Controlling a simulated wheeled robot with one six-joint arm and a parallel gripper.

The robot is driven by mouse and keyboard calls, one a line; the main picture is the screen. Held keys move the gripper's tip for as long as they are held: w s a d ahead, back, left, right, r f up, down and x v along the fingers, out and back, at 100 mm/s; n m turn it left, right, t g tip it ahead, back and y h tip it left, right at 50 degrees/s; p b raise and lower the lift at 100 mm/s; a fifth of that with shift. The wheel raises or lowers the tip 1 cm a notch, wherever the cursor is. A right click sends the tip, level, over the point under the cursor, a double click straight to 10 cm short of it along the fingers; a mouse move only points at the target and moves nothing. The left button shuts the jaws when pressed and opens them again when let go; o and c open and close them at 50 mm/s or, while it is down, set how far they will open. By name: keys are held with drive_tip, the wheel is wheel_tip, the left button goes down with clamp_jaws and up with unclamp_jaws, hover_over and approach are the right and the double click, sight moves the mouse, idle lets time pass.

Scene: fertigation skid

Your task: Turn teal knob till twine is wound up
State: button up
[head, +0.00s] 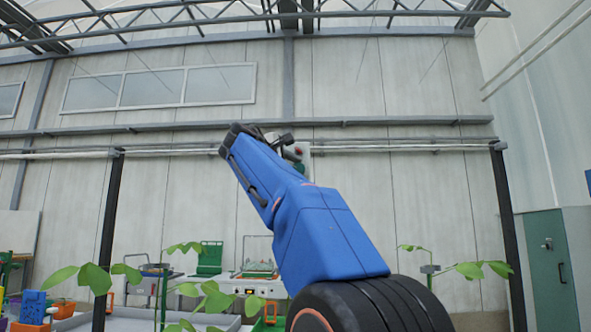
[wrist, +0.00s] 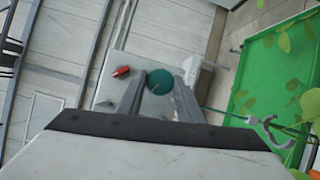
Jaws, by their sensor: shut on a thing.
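In the wrist view the round teal knob (wrist: 161,82) sits on a pale panel (wrist: 116,60), between the two grey fingers of my gripper (wrist: 160,90). My gripper is shut on the knob. A thin dark line that looks like the twine (wrist: 232,115) runs off to the right of the fingers, past a grey hook-shaped piece (wrist: 275,133). Where the line starts is hidden behind the right finger.
A small red part (wrist: 121,71) sits on the panel left of the knob. A green surface (wrist: 262,75) with leaves over it lies to the right. In the head view, plants (head: 95,277) and a bench with equipment (head: 248,284) stand low behind my arm; a green cabinet (head: 548,262) is at right.

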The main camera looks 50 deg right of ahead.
drive_tip(key=m+y, duration=0.2)
drive_tip(key=m, duration=0.2)
drive_tip(key=m+t+y, duration=0.1)
drive_tip(key=m+y, duration=0.2)
drive_tip(key=m, duration=0.1)
drive_tip(key=shift+s+d+r+m, duration=0.15)
drive_tip(key=shift+d+m, duration=0.05)
drive_tip(key=shift+m, duration=0.2)
drive_tip(key=shift+t, duration=0.3)
idle(0.3)
drive_tip(key=o, duration=1.1)
drive_tip(key=shift+c, duration=0.2)
drive_tip(key=shift+r, duration=0.1)
